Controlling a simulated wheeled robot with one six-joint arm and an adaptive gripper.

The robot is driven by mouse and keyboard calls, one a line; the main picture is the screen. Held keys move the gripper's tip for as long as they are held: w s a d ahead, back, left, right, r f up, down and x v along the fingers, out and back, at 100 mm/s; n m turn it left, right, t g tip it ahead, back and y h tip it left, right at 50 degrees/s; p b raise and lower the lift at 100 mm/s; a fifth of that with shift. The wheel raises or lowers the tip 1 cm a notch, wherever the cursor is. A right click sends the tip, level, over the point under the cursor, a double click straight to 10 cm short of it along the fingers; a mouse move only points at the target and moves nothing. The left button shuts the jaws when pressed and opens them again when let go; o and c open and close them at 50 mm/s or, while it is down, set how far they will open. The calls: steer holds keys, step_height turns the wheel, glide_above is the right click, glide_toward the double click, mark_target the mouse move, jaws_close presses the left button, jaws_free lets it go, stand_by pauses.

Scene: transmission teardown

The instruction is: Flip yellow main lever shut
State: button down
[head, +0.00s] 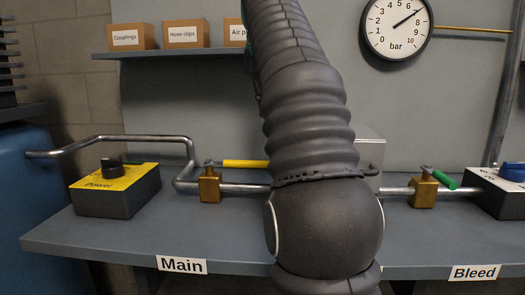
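The yellow main lever (244,163) shows in the head view, left of centre. It extends level to the right from the top of a brass valve (209,185), roughly in line with the metal pipe (240,188). Its right end is hidden behind or meets the edge of my dark ribbed arm, which fills the middle of the view. The "Main" label (182,265) is on the bench edge below. My gripper is not in view, so I cannot see its place or state.
The bench (100,232) holds a yellow-topped "Power" switch box (115,190) at left. A second brass valve (422,190) with a green lever (440,178) stands at right near the "Bleed" label (474,272). A pressure gauge (396,25) hangs above; a shelf (180,52) holds boxes.

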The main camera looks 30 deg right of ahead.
mark_target(239, 164)
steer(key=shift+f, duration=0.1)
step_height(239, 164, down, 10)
steer(key=b, duration=0.2)
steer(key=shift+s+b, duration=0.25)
steer(key=shift+b, duration=0.05)
stand_by(0.4)
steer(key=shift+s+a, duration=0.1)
